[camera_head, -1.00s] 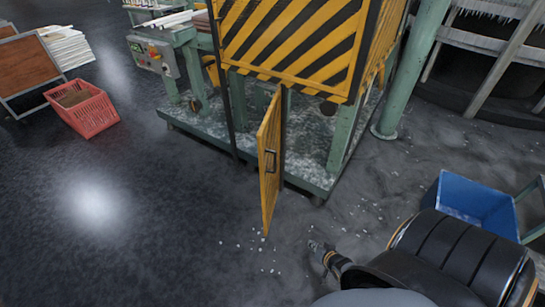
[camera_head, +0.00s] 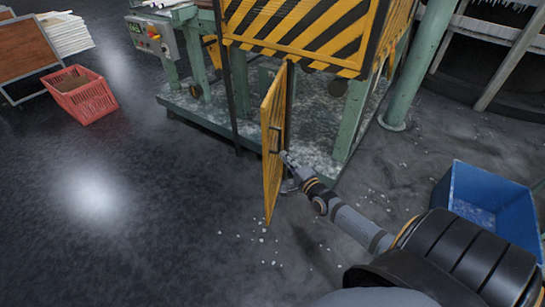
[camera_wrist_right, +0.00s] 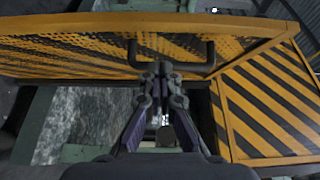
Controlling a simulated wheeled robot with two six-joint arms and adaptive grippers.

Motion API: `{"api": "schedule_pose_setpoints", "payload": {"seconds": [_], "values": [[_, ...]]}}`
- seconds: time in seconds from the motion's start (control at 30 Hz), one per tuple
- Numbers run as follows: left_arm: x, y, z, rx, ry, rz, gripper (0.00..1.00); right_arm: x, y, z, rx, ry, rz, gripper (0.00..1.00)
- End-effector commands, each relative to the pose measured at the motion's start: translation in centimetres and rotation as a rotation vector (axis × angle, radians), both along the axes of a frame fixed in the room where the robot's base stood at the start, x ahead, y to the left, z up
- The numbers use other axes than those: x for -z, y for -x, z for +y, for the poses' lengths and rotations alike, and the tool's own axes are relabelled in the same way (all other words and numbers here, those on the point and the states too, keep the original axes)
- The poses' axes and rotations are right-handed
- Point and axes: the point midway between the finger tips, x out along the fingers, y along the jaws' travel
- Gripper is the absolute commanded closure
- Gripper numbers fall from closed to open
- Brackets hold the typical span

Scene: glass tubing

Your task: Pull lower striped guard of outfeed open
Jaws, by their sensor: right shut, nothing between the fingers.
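The lower guard (camera_head: 272,168) is a yellow-framed door hanging below the large striped upper guard of the machine. It stands swung out from the frame, seen nearly edge-on. Its dark U-shaped handle (camera_head: 274,141) is on the door's face. My right gripper (camera_head: 287,158) is beside the door near the handle. In the right wrist view, the shut, empty fingertips (camera_wrist_right: 162,66) overlap the bar of the handle (camera_wrist_right: 190,68); I cannot tell whether they touch it. The guard (camera_wrist_right: 80,57) spans the top of that view. My left gripper is not in view.
The upper striped guard (camera_head: 300,28) sits above the door. A green post (camera_head: 415,70) and a blue bin (camera_head: 487,205) stand at the right. A red crate (camera_head: 83,98) is at the far left. The dark floor left of the door is clear.

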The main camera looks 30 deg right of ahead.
Motion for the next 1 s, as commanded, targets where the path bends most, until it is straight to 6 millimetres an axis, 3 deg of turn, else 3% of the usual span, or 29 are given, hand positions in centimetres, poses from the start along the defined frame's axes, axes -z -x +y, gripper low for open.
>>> {"api": "schedule_pose_setpoints", "payload": {"seconds": [0.1,0.3,0.8,0.87,1.0], "values": [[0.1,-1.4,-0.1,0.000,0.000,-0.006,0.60,0.2,-2.3,0.2,0.002,-0.003,-0.004,1.00],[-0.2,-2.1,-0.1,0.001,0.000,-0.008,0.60,0.1,-4.2,2.1,0.001,-0.002,-0.002,1.00],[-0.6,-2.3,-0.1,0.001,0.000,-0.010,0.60,-0.1,-4.7,2.7,0.004,0.000,0.000,1.00],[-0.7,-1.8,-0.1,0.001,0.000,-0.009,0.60,-0.3,-5.0,2.7,0.015,-0.002,-0.003,1.00],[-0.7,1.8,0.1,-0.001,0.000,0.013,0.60,-0.8,-6.2,3.6,0.067,-0.007,-0.006,1.00]]}}
